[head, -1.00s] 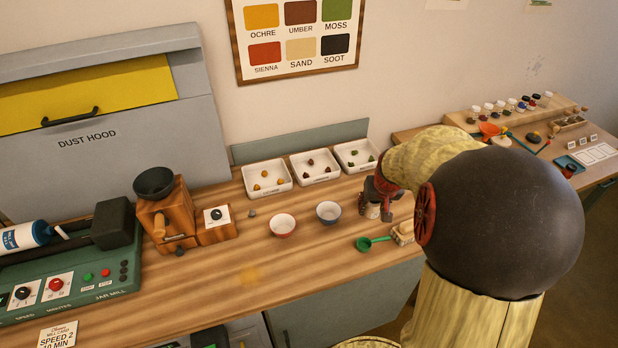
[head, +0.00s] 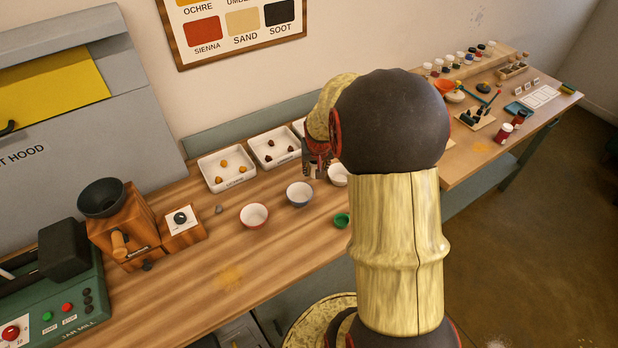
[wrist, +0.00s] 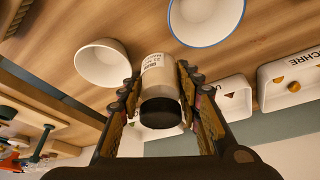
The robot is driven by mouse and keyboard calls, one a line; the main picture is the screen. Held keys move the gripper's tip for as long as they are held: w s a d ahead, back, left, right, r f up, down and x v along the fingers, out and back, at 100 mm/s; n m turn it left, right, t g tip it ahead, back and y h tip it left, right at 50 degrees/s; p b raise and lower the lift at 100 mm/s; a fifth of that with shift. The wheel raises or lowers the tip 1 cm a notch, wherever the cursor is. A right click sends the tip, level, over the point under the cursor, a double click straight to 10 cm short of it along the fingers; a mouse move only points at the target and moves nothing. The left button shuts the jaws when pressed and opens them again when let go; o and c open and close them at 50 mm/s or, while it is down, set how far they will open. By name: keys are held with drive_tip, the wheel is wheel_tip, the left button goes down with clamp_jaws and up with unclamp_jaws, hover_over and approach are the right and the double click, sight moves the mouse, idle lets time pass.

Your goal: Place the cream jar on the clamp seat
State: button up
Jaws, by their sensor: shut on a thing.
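My gripper (wrist: 165,95) is shut on the cream jar (wrist: 161,72), with a finger on each side of it. The jar is pale, with printed dark lettering and a dark end facing the wrist camera. In the head view my gripper (head: 318,158) is near the back of the table by the white trays, and the jar (head: 318,172) is only partly seen below it. The green jar mill (head: 80,320) stands at the lower left, with a dark block (head: 64,250) on it. I cannot make out the clamp seat for certain.
A red bowl (head: 254,215), a blue bowl (head: 299,194) and a white bowl (head: 338,175) stand near my gripper. A wooden grinder (head: 128,228) is left of them. A green scoop (head: 342,220) is partly hidden by my arm.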

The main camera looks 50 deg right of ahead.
sight(309, 183)
drive_tip(key=shift+w+a+f, duration=0.2)
drive_tip(key=shift+w+f, duration=0.75)
drive_tip(key=shift+f, duration=0.2)
drive_tip(key=shift+w+f+b, duration=0.2)
drive_tip(key=shift+f+b, duration=0.4)
drive_tip(key=shift+f, duration=1.05)
drive_tip(key=shift+f, duration=0.1)
drive_tip(key=o, duration=1.3)
drive_tip(key=shift+f, duration=0.1)
drive_tip(key=shift+o, duration=0.2)
